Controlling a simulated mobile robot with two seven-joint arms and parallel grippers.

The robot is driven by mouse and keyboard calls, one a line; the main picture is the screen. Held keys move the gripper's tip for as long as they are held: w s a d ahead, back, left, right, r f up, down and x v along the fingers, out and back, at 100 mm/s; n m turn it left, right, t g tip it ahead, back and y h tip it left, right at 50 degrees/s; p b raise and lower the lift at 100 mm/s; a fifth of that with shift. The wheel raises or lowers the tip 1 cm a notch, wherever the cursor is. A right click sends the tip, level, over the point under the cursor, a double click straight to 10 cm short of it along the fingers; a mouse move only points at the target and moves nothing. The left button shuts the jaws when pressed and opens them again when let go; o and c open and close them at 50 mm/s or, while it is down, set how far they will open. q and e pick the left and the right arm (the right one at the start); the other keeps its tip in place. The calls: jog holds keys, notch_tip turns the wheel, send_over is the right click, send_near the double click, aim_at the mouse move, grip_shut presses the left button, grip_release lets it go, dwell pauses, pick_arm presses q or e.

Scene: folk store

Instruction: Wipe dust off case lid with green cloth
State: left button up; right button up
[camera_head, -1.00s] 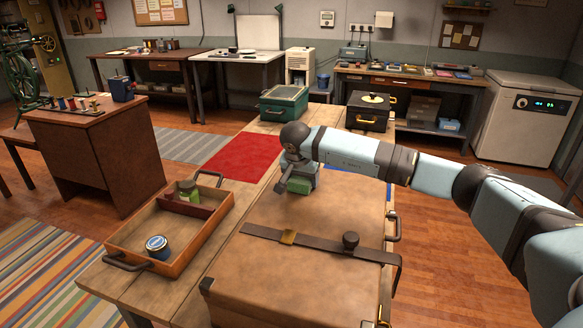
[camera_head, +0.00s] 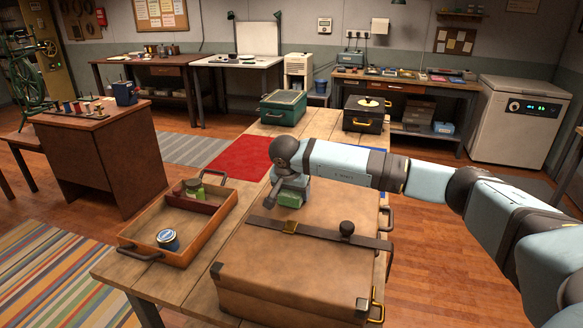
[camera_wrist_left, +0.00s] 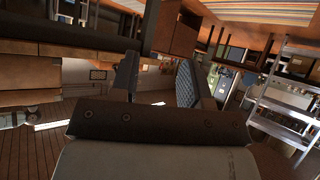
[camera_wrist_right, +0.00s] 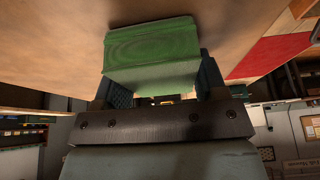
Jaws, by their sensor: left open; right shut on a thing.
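The case is a large brown leather case (camera_head: 290,272) lying on the wooden table, with a dark strap and brass buckle across its lid. The green cloth (camera_head: 289,199) is a folded block at the far left part of the lid. My right gripper (camera_head: 288,188) is shut on it from above; the right wrist view shows the cloth (camera_wrist_right: 152,50) between the fingers, against or very close to the tan lid (camera_wrist_right: 60,40). I cannot make out distinct dust on the lid. My left gripper (camera_wrist_left: 160,85) is open and empty, away from the case; it is not in the head view.
A wooden tray (camera_head: 150,247) with a blue tin (camera_head: 168,239) and a green jar (camera_head: 194,188) stands left of the case. A dark knob (camera_head: 347,229) stands on the strap. A green box (camera_head: 283,107) and a black box (camera_head: 365,115) stand beyond.

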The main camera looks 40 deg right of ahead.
notch_tip(320, 180, up, 2)
jog(key=shift+r, duration=0.25)
jog(key=shift+w+d+r+p, duration=0.15)
jog(key=shift+r+p, duration=0.4)
jog(key=shift+p, duration=0.2)
notch_tip(320, 180, up, 2)
jog(key=shift+r+p, duration=0.2)
jog(key=shift+p, duration=0.55)
jog(key=shift+r+p, duration=0.4)
jog(key=shift+r, duration=0.55)
